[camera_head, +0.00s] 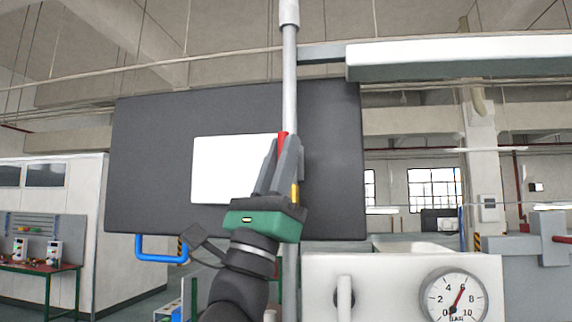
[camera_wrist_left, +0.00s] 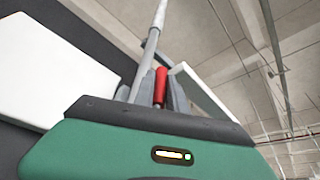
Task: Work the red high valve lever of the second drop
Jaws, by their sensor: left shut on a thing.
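The red valve lever (camera_head: 283,137) shows as a small red tip between the fingers of my left gripper (camera_head: 281,150) in the head view. In the left wrist view the red lever (camera_wrist_left: 160,86) stands upright between the fingers of the left gripper (camera_wrist_left: 161,92). The left gripper is shut on it. A grey vertical pipe (camera_head: 290,75) rises right behind the gripper, and it also shows in the left wrist view (camera_wrist_left: 150,45). The valve body and the lower part of the lever are hidden by the gripper. My right gripper is in neither view.
A dark panel (camera_head: 150,140) with a white sheet (camera_head: 220,165) stands behind the pipe. A pressure gauge (camera_head: 455,297) sits on a white cabinet (camera_head: 390,270) at lower right. A blue handle (camera_head: 160,254) is at lower left. A long light fixture (camera_head: 460,60) hangs at upper right.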

